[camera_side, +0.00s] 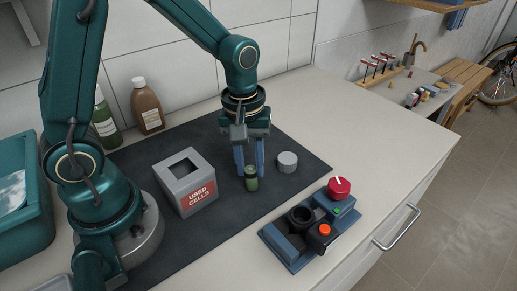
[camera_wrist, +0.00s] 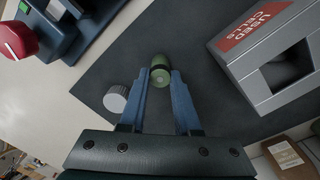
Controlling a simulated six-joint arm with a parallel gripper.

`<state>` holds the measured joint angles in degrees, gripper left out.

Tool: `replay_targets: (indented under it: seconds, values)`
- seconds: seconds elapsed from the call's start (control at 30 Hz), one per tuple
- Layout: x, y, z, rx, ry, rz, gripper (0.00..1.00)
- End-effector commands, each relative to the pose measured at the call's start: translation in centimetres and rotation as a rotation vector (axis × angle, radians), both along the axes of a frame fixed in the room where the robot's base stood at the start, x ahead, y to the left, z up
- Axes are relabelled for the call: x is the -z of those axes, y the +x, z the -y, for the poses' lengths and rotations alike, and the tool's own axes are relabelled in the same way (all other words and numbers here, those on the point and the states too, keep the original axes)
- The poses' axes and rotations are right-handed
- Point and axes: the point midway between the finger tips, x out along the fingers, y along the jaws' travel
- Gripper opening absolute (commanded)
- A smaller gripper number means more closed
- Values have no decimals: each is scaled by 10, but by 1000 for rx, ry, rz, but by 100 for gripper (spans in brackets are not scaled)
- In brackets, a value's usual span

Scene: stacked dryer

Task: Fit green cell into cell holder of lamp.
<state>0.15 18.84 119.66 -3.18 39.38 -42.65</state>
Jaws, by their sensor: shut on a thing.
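The green cell (camera_side: 251,184) is upright between the fingertips of my gripper (camera_side: 250,171), over the dark mat. I cannot tell whether its lower end touches the mat. In the wrist view the cell (camera_wrist: 160,64) sits between the two blue fingers of my gripper (camera_wrist: 161,76), which is shut on it. The lamp (camera_side: 284,242) is a blue-grey unit at the front right, with a red knob, an orange button and a small green part. Its black round cell holder (camera_side: 300,216) looks open at the top. The lamp is partly cut off in the wrist view (camera_wrist: 82,22).
A grey box (camera_side: 186,183) labelled "USED CELLS", with a square opening, stands left of my gripper. A pale ribbed cap (camera_side: 287,162) lies close to the right of the fingers. Bottles (camera_side: 147,105) and a teal bin (camera_side: 22,200) are farther left. The mat between cell and lamp is clear.

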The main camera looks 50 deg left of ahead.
Motion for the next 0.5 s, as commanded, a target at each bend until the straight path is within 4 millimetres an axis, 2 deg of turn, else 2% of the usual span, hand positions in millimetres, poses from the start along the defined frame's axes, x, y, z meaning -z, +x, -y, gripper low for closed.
replay_targets:
  seconds: [0.17,0.3,0.5]
  values:
    - [-16,1,0,0,1,5,0]
    - [-38,1,0,0,1,6,0]
    - [-60,-13,-37,-12,1,2,0]
